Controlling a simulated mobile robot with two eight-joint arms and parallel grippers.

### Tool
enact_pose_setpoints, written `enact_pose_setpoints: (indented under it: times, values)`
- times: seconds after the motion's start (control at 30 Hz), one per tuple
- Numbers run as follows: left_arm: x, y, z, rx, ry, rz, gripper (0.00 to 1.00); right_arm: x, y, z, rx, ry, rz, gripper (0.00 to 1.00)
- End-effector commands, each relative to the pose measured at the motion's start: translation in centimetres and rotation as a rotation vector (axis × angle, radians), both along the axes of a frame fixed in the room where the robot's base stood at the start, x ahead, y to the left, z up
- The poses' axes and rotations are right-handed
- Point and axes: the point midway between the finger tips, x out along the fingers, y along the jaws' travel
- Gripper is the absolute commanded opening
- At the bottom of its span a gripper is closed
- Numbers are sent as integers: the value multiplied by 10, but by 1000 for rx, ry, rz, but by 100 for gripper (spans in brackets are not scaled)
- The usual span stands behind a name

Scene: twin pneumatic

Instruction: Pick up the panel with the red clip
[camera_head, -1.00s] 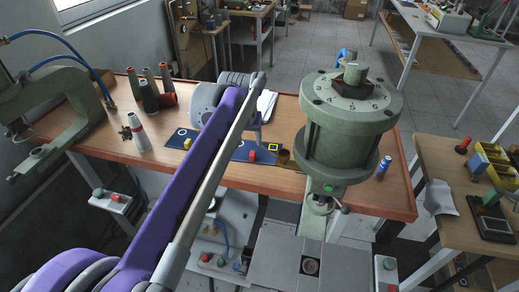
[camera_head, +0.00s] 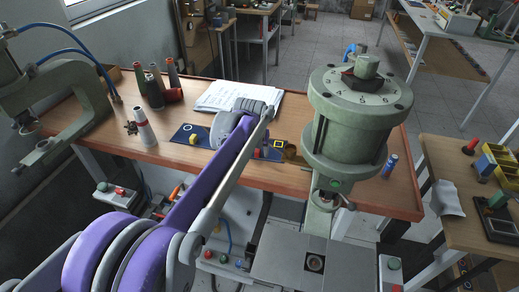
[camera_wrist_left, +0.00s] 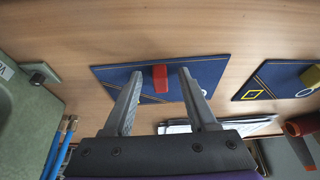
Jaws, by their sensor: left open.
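In the left wrist view a dark blue panel (camera_wrist_left: 218,78) lies on the wooden table with a red clip (camera_wrist_left: 160,78) standing on it. My left gripper (camera_wrist_left: 160,72) is open above this panel, one finger on each side of the red clip, apart from it. In the head view part of the panel (camera_head: 270,153) shows beside my purple arm; the arm hides most of the clip and my fingers. A second blue panel (camera_head: 180,137) with a yellow clip (camera_head: 193,139) lies to its left; it also shows in the left wrist view (camera_wrist_left: 256,80). My right gripper is not in view.
A green cylinder machine (camera_head: 350,120) stands right of the panels. A green C-frame press (camera_head: 65,95) with blue hoses is at the left. White papers (camera_head: 215,97) lie behind the panels.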

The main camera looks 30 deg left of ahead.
Motion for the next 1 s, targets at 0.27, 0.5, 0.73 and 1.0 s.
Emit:
enact_pose_setpoints:
  times: [0.27, 0.5, 0.73, 1.0]
  values:
    - [0, 0, 0, 0, 0, 0, 22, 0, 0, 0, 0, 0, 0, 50]
    - [0, 0, 0, 0, 0, 0, 0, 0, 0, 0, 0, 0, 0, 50]
    - [0, 0, 1, 0, 0, 0, 0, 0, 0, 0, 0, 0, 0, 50]
    - [0, 0, 28, 0, 0, 0, 0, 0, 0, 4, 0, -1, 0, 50]
